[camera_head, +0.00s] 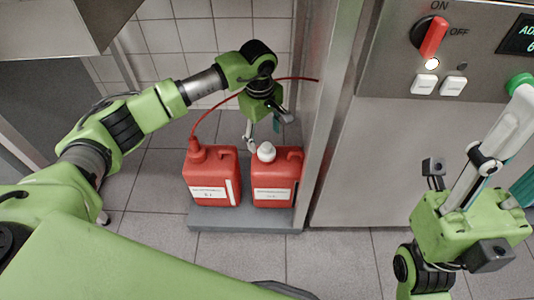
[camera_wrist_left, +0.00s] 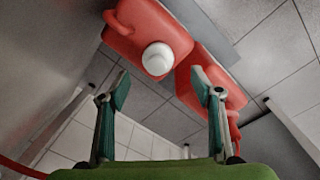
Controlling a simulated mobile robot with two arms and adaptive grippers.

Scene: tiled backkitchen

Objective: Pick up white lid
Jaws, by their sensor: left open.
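The white lid (camera_head: 266,152) sits on top of the right-hand red canister (camera_head: 273,185) on the floor. It also shows in the left wrist view (camera_wrist_left: 158,58), upper middle, beyond the fingertips and roughly between their lines. My left gripper (camera_head: 268,131) is open and empty, just above and behind the lid; I see no contact. In the left wrist view its two fingers (camera_wrist_left: 162,92) stand wide apart. My right gripper (camera_head: 500,125) is at the right edge of the head view, pointing up, far from the lid; its fingers overlap and are partly cut off.
A second red canister (camera_head: 212,180) with a red hose (camera_head: 228,98) stands left of the first. Both stand on a grey tray (camera_head: 245,220). A steel post (camera_head: 322,130) and a machine panel (camera_head: 440,50) rise close on the right. The floor in front is clear.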

